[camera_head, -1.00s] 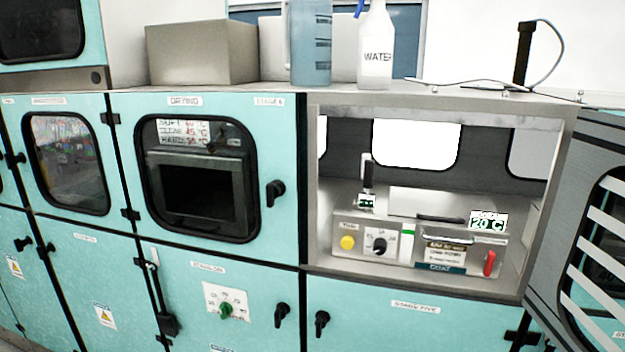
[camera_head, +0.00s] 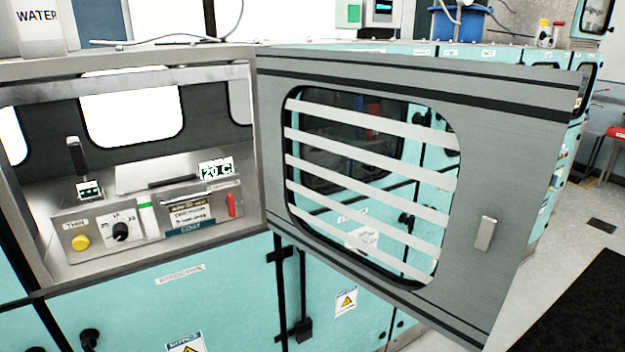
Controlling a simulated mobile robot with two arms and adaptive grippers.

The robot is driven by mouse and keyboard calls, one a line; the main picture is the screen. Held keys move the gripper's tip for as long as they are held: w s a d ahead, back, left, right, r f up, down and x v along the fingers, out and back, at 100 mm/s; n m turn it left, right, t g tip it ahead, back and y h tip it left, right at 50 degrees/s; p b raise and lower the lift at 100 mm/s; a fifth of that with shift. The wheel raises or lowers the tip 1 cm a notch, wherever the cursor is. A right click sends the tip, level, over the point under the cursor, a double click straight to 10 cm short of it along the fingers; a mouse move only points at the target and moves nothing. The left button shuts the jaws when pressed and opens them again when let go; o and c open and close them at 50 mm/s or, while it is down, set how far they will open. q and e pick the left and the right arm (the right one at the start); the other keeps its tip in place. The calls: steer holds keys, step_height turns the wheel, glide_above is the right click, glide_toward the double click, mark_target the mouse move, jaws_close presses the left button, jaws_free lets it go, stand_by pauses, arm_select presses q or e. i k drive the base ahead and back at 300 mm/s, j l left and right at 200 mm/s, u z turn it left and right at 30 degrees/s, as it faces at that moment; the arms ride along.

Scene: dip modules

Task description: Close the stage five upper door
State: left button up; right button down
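The stage five upper door (camera_head: 505,175) is a grey metal panel with a striped window. It stands wide open, hinged at the right edge of the upper compartment, and swings out to the right. A small light handle (camera_head: 486,234) sits on its right side. The open stage five compartment (camera_head: 258,150) holds a metal unit (camera_head: 150,222) with a yellow button, a black dial, a red lever and a 20 C display. Neither of my grippers shows in the head view.
A white WATER bottle (camera_head: 38,28) stands on top of the cabinet at the left. Teal lower doors (camera_head: 165,300) run below the compartment. More teal cabinets stand behind the open door. Bare floor (camera_head: 560,260) and a black mat (camera_head: 585,310) lie at the right.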

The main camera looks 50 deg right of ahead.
mark_target(509, 123)
steer(key=l, duration=0.45)
steer(key=k+l+u, duration=0.15)
steer(key=l, duration=0.25)
steer(key=k+l, duration=0.1)
steer(key=l, duration=0.35)
steer(key=l+u, duration=0.1)
steer(key=l, duration=0.3)
steer(key=k+l+u, duration=0.1)
steer(key=l, duration=0.3)
steer(key=k+l, duration=0.2)
steer(key=l, duration=0.2)
steer(key=k+l+u, duration=0.1)
steer(key=l, duration=0.35)
